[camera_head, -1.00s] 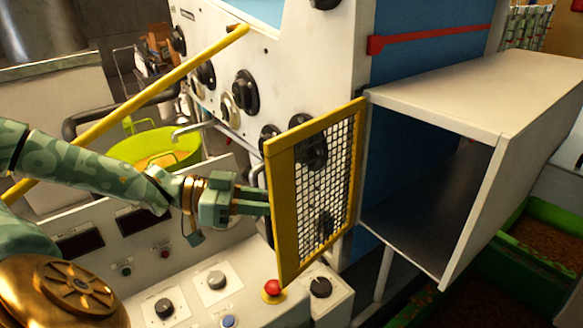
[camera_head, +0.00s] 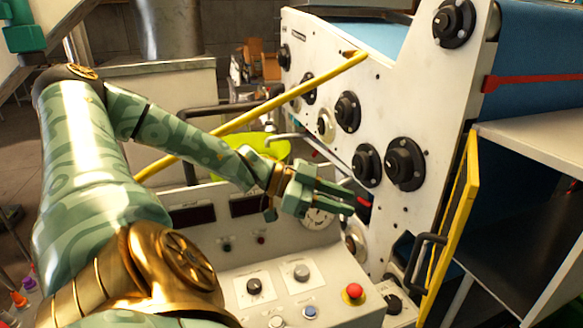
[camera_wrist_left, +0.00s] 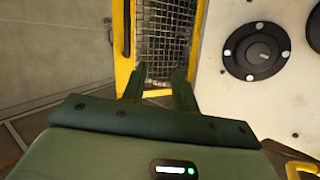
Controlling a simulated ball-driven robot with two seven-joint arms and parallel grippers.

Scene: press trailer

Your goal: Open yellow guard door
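The yellow guard door (camera_head: 460,225) shows almost edge-on at the right of the head view, beside the white press side. A black handle (camera_head: 424,262) sticks out from its left face. In the wrist view the door's mesh and yellow frame (camera_wrist_left: 123,50) are beyond the fingers. My left gripper (camera_head: 345,203) is in front of the press side, left of the door and apart from it in the head view. Its two fingers (camera_wrist_left: 160,90) are spread, with nothing seen between them. My right gripper is not in view.
A control console (camera_head: 300,290) with a red button (camera_head: 353,292) lies below the gripper. Black round knobs (camera_head: 405,163) stick out from the press side. A yellow bar (camera_head: 265,115) runs diagonally behind my left arm. A white box-like chute (camera_head: 535,140) stands right of the door.

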